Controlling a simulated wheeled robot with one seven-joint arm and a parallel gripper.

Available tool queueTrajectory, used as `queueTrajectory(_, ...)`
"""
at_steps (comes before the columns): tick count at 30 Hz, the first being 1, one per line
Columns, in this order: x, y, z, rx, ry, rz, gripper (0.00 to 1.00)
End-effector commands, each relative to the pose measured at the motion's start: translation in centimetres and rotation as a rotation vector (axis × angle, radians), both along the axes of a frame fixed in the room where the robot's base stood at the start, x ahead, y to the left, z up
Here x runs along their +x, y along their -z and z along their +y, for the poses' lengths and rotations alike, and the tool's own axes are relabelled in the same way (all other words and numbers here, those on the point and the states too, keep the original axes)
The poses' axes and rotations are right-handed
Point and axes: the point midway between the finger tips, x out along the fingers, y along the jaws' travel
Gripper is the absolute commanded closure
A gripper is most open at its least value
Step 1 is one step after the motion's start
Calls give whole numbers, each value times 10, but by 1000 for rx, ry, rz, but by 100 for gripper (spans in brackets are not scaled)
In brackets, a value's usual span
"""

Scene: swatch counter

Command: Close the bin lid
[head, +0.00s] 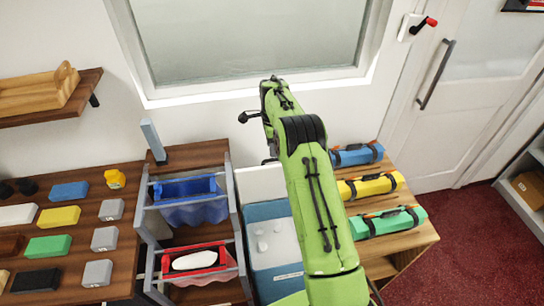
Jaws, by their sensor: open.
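A blue-grey bin (257,212) stands in the middle of the counter, with a few small white items showing in it. A pale panel (258,184) stands at its back edge; it looks like the lid, raised open. My green arm crosses over the bin's right side and hides part of the bin and panel. My gripper (254,140) is beyond the panel's top, near the wall below the window. Its dark fingers are apart and point left. Nothing shows between them, and it looks clear of the lid.
Left of the bin is a rack with a blue tub (188,205) and a red tub (193,262). Blue, yellow (370,186) and green (388,222) cases lie on the wooden counter to the right. Swatch blocks cover the left counter. A shelf (60,105) juts from the wall.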

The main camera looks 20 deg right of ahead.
Motion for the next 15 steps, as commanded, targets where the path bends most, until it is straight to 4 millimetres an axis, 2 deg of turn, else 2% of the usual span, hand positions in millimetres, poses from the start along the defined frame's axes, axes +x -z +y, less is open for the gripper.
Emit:
queueTrajectory(3, 0, 26, 1, 2, -2, 3, 60)
queueTrajectory(6, 0, 41, 0, 0, -1, 1, 60)
queueTrajectory(10, 1, 49, 0, 0, -3, -1, 60)
queueTrajectory(15, 1, 51, 0, 0, -3, -1, 60)
